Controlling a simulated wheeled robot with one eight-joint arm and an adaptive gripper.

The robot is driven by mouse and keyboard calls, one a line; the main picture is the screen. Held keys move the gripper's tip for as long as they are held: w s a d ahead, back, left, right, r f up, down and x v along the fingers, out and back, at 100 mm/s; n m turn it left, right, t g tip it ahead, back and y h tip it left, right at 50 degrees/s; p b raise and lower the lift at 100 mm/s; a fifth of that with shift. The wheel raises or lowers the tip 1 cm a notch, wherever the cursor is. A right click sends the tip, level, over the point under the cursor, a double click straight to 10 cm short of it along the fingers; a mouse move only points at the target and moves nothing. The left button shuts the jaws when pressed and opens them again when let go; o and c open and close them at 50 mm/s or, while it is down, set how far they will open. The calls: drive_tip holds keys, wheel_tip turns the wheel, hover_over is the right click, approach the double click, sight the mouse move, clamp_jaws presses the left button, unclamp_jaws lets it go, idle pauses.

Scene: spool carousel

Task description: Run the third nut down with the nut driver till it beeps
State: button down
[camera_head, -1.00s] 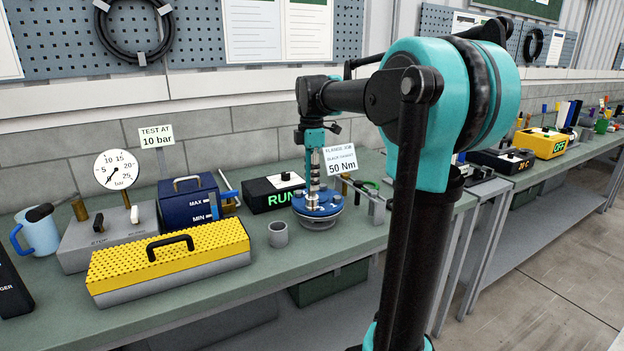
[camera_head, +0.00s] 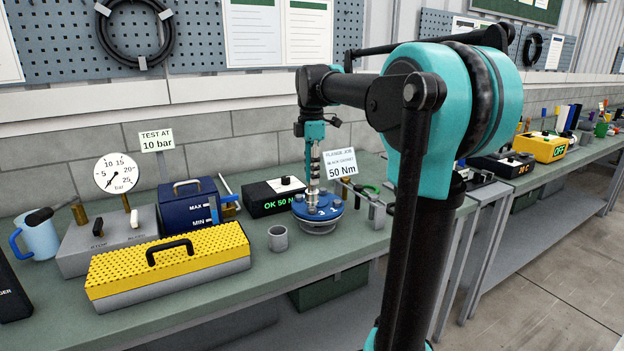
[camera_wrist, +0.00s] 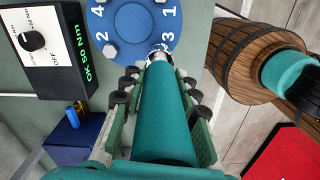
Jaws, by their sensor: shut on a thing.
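The blue flange (camera_head: 330,213) sits on the bench, with its numbers 1 to 4 showing in the wrist view (camera_wrist: 138,58). My gripper (camera_head: 314,131) is above it, shut on the nut driver (camera_wrist: 166,115), which has a teal body. The driver's metal shaft (camera_head: 314,165) points down at the flange, nearly upright. In the wrist view its tip is at the position beside the number 3 and hides the nut there. Bolt heads show beside 2 and 4. The black driver control box (camera_head: 262,207) left of the flange shows green "OK 50 N" text.
A sign reading 50 Nm (camera_head: 341,163) stands behind the flange. A grey cup (camera_head: 278,239) and a yellow-topped box (camera_head: 168,262) are to the left. A blue MAX/MIN box (camera_head: 188,205) stands behind them. Small tools (camera_head: 370,192) stand close on the right.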

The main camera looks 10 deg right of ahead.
drive_tip(key=shift+r, duration=1.95)
